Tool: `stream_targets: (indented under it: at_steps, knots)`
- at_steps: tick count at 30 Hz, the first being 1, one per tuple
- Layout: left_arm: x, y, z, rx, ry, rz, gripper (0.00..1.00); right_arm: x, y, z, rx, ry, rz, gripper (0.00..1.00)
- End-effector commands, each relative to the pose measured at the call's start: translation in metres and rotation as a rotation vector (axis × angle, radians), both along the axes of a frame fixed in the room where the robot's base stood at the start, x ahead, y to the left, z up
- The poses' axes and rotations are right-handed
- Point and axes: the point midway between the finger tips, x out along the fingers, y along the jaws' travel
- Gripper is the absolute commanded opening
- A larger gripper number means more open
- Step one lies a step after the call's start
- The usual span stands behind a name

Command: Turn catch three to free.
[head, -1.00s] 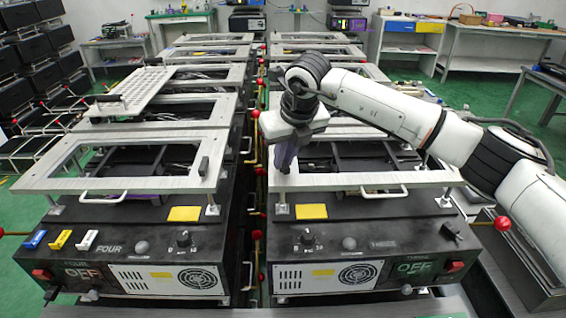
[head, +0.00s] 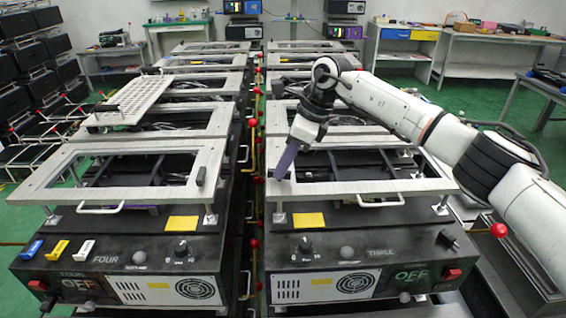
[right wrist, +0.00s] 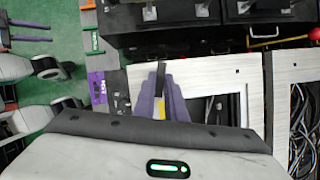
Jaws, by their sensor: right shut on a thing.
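The fixture marked THREE (head: 355,253) stands front right, with a pale rectangular frame (head: 390,187) on top. My right gripper (head: 281,174) leans over the left bar of this frame, its purple fingers pointing down. In the right wrist view, the fingers (right wrist: 160,90) are shut on a slim black catch (right wrist: 161,70), with a yellow patch (right wrist: 160,106) showing between them. In the head view, the fingers hide the catch, so its angle is hard to tell.
Red-knobbed rods stand in the narrow gap between the rows. More framed fixtures stand behind. A white handle (head: 380,202) sticks out at the front of THREE.

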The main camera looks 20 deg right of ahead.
Motion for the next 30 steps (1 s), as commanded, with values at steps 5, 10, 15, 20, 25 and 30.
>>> stream_targets:
  at_steps: [5,10,15,20,25,30]
  knots:
    - [-0.0001,0.0000,0.0045,0.000,0.000,0.000,0.31,0.0015,-0.0004,0.0015,0.000,0.000,0.117,0.00]
    - [-0.0001,0.0000,0.0065,0.000,0.000,0.000,0.31,0.0023,-0.0008,0.0012,-0.001,-0.002,0.197,0.00]
    - [-0.0003,0.0000,0.0073,0.000,0.000,0.000,0.31,0.0026,-0.0011,0.0009,-0.003,-0.002,0.244,0.00]
    - [-0.0003,0.0000,0.0075,0.000,0.001,0.000,0.31,0.0027,-0.0015,0.0007,-0.003,-0.002,0.262,0.00]
    - [-0.0005,0.0000,0.0074,0.000,0.001,0.000,0.31,0.0026,-0.0017,0.0004,-0.004,-0.002,0.266,0.00]
    - [-0.0007,0.0001,0.0073,0.000,0.001,0.000,0.31,0.0026,-0.0017,0.0004,-0.004,-0.002,0.266,0.00]
